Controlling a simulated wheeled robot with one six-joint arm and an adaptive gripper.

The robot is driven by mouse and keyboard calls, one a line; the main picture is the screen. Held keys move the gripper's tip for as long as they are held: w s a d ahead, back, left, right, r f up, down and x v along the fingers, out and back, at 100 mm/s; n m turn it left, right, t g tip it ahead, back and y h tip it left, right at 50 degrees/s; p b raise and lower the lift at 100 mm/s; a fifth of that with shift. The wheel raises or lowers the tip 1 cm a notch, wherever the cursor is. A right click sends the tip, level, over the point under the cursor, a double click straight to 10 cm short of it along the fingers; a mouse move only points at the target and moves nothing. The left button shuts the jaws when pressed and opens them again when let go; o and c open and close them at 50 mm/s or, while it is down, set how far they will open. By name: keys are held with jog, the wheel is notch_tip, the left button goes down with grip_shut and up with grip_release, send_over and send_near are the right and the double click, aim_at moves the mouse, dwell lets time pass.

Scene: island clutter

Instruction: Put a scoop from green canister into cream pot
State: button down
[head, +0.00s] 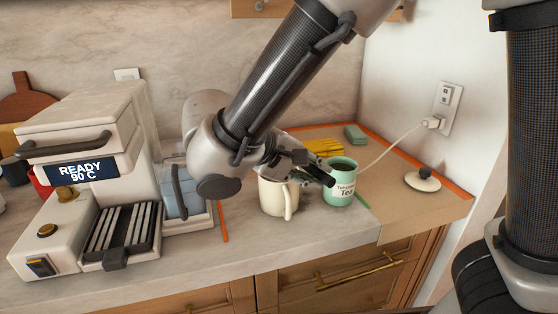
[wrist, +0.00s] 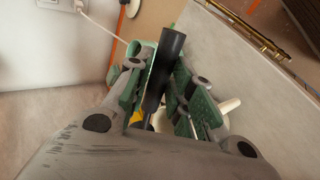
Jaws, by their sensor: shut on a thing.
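My gripper (head: 300,160) is shut on the black handle of a scoop (head: 321,176). The handle also shows between the finger pads in the wrist view (wrist: 165,65). The scoop's bowl is hidden, so I cannot tell what it holds. The cream pot (head: 276,199) stands upright on the counter, just below my gripper, which hides part of its mouth. The green canister (head: 342,188), labelled Tea, stands upright just right of the pot. The handle's free end points towards the canister in the head view. I cannot tell whether they touch.
A coffee machine (head: 88,125) with a drip tray (head: 120,230) stands at the left. A blue-grey container (head: 183,195) is beside it.

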dwell(0.3)
jog(key=shift+h, duration=0.3)
jog(key=shift+t, duration=0.3)
jog(key=shift+h, duration=0.3)
jog(key=shift+s, duration=0.1)
jog(key=shift+a, duration=0.1)
jog(key=shift+a+t+h, duration=0.1)
jog(key=shift+t+h, duration=0.2)
jog(key=shift+h, duration=0.2)
